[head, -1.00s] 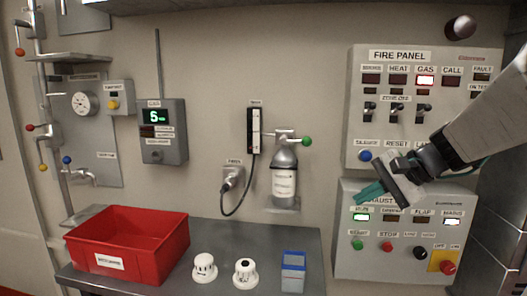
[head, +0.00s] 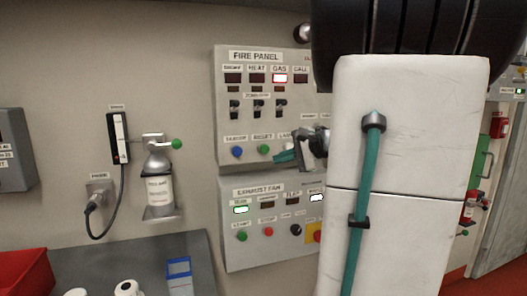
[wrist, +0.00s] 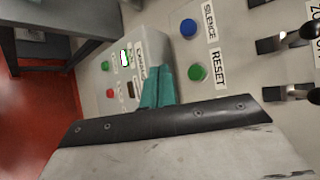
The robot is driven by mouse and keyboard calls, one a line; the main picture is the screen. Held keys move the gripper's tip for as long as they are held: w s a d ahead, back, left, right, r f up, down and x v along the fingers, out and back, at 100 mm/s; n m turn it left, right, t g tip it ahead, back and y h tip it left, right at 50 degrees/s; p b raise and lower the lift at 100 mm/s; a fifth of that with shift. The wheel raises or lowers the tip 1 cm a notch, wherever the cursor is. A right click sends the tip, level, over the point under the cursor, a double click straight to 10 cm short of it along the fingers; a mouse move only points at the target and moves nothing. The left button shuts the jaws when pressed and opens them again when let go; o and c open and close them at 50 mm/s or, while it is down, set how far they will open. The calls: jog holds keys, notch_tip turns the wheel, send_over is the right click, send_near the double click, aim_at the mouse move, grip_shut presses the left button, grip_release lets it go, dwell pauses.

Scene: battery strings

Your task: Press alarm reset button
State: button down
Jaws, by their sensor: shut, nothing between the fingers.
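The exhaust fan panel (head: 262,250) is directly below, with green, red and black buttons. My arm hides the panel's right side.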

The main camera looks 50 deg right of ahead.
aim_at(263, 152)
jog(key=shift+w+d, duration=0.65)
jog(key=shift+w, duration=0.5)
jog(key=shift+w+d, duration=0.7)
jog(key=shift+w, duration=0.4)
jog(key=shift+w+d, duration=0.65)
jog(key=shift+w, duration=0.5)
jog(key=shift+w+d, duration=0.1)
jog(key=shift+w+d, duration=0.1)
jog(key=shift+w, duration=0.1)
jog(key=shift+w+d, duration=0.35)
jog(key=shift+w, duration=0.25)
jog(key=shift+s, duration=0.2)
dwell(0.4)
jog(key=shift+s+a, duration=0.55)
jog(key=shift+s, duration=0.2)
jog(key=s+a, duration=0.1)
jog(key=s, duration=0.2)
jog(key=s+a, duration=0.1)
jog(key=shift+s+a, duration=0.15)
jog(key=shift+a, duration=0.15)
